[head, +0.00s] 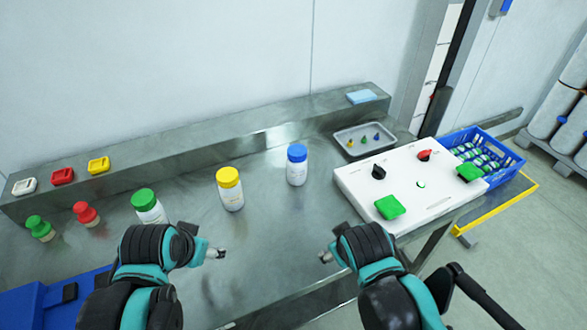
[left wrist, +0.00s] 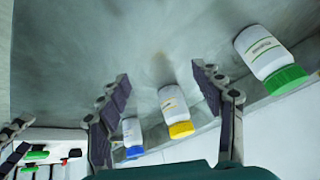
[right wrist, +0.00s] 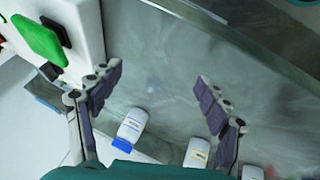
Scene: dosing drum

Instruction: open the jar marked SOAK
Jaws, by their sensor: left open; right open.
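Three white jars stand upright and lidded on the steel bench: one with a green lid (head: 148,207), one with a yellow lid (head: 230,190) and one with a blue lid (head: 297,166). Their labels are too small to read, so I cannot tell which is marked SOAK. My left gripper (head: 216,254) is open and empty, in front of the yellow-lidded jar. In the left wrist view, the green-lidded (left wrist: 262,52), yellow-lidded (left wrist: 174,103) and blue-lidded (left wrist: 132,132) jars show. My right gripper (head: 326,257) is open and empty, in front of the blue-lidded jar (right wrist: 133,124).
A white panel (head: 365,192) with knobs and green buttons stands right, before a small tray (head: 343,144). A blue crate (head: 515,164) is farther right. Green (head: 40,229) and red (head: 87,214) knobbed pieces stand left. A blue case lies front left. The bench between my grippers is clear.

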